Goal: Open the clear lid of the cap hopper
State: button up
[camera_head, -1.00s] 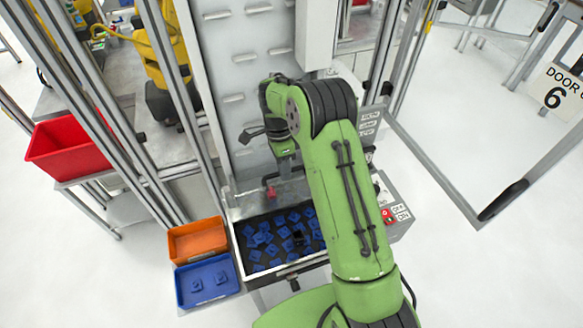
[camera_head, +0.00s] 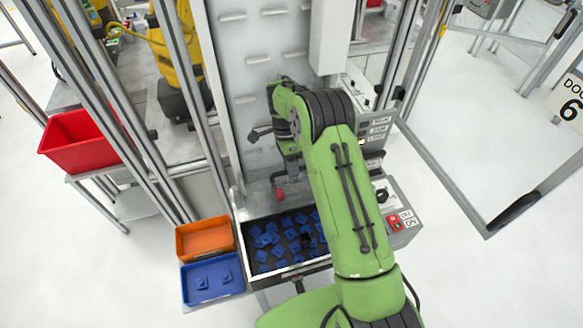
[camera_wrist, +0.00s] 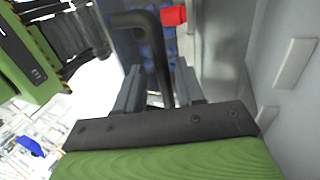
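The cap hopper (camera_head: 290,271) is a dark open-looking bin with a pale rim, below my arm in the head view. Several blue caps (camera_head: 268,238) lie inside. The clear lid is too faint to make out, so I cannot tell how it sits. A dark bent bar (camera_wrist: 145,20) shows in the wrist view, with a red knob (camera_wrist: 173,15) close to its top. The red knob (camera_head: 280,194) also shows above the hopper's back edge. My gripper (camera_wrist: 158,68) is open, its two fingers on either side of the bar, with a gap at the left finger.
An orange tray (camera_head: 205,238) and a blue tray (camera_head: 212,280) stand left of the hopper. A red bin (camera_head: 75,143) is farther left. A control box (camera_head: 398,215) is right of my arm. A tall grey panel (camera_head: 262,80) rises behind, with metal frame posts beside it.

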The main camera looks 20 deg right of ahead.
jog(key=shift+r, duration=0.1)
jog(key=w+r+t, duration=0.1)
jog(key=w+r, duration=0.1)
jog(key=r, duration=0.6)
jog(key=w+r+t, duration=0.1)
jog(key=w+r, duration=0.1)
jog(key=r, duration=0.6)
notch_tip(320, 180, down, 15)
jog(key=s+b, duration=0.1)
jog(key=s, duration=0.2)
jog(key=shift+d+r+b, duration=0.15)
jog(key=shift+d+b, duration=0.2)
grip_shut()
